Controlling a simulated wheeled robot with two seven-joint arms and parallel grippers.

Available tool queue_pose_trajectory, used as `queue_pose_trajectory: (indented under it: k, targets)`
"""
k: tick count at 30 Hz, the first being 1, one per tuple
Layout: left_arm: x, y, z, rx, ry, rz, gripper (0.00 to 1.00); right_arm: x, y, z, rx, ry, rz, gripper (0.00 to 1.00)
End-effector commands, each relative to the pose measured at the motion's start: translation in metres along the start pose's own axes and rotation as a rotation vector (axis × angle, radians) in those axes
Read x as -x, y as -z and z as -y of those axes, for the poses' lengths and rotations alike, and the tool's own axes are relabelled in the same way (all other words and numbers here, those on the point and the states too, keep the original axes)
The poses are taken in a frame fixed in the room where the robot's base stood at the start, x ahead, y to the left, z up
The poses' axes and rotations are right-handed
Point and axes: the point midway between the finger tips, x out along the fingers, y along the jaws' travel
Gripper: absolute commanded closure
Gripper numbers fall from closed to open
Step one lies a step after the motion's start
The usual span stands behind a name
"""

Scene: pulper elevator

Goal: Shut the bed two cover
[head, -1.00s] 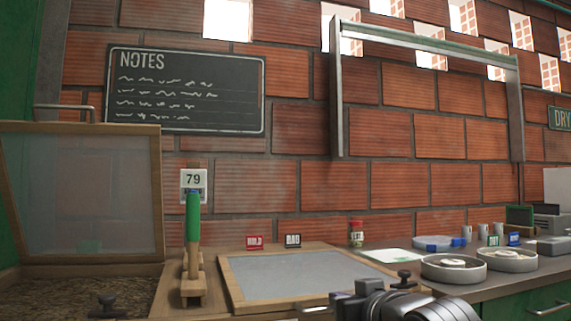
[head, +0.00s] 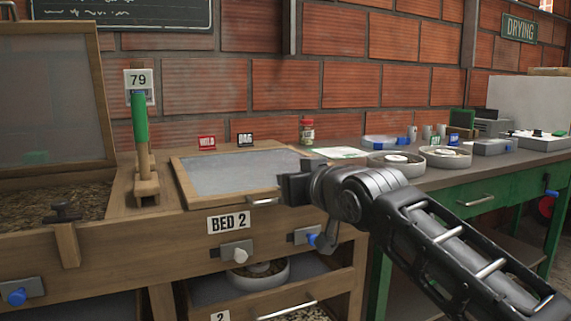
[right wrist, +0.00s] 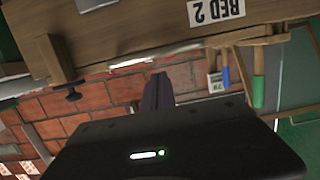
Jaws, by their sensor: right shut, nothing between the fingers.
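The bed two cover (head: 240,173), a wooden frame with a frosted pane, lies flat on the bench above the BED 2 label (head: 228,222). I see no gap under its front edge. Its metal handle (head: 264,201) is at the front edge; a pale metal bar, likely the same handle, shows in the right wrist view (right wrist: 130,63). My right gripper (head: 290,188) is shut and empty, just right of the handle and overlapping the cover's front right corner in the head view. Its dark fingers show in the right wrist view (right wrist: 158,92). My left gripper is not in view.
Another bed's cover (head: 52,95) stands raised at the left. A green-handled tool (head: 140,125) stands in a wooden holder between the beds. Knobs (head: 236,252) and an open shelf lie below. Round dishes (head: 396,164) and a jar (head: 306,131) stand to the right.

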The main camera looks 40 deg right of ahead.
Motion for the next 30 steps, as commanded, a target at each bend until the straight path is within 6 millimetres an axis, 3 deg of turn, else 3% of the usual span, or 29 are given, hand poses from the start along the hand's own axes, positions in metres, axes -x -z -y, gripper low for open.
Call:
queue_pose_trajectory:
  k: [1, 9, 15, 30]
  targets:
    - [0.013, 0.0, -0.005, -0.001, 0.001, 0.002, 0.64, 0.002, 0.021, 0.001, 0.001, 0.001, -0.012, 1.0]
    - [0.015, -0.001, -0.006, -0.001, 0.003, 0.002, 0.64, 0.066, -0.004, 0.0, -0.001, 0.001, -0.022, 1.0]
    - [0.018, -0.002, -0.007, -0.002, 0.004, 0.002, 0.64, 0.092, -0.013, 0.001, 0.0, 0.003, -0.022, 1.0]
    - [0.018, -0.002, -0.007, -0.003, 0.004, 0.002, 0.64, 0.098, -0.016, 0.001, 0.001, 0.004, -0.022, 1.0]
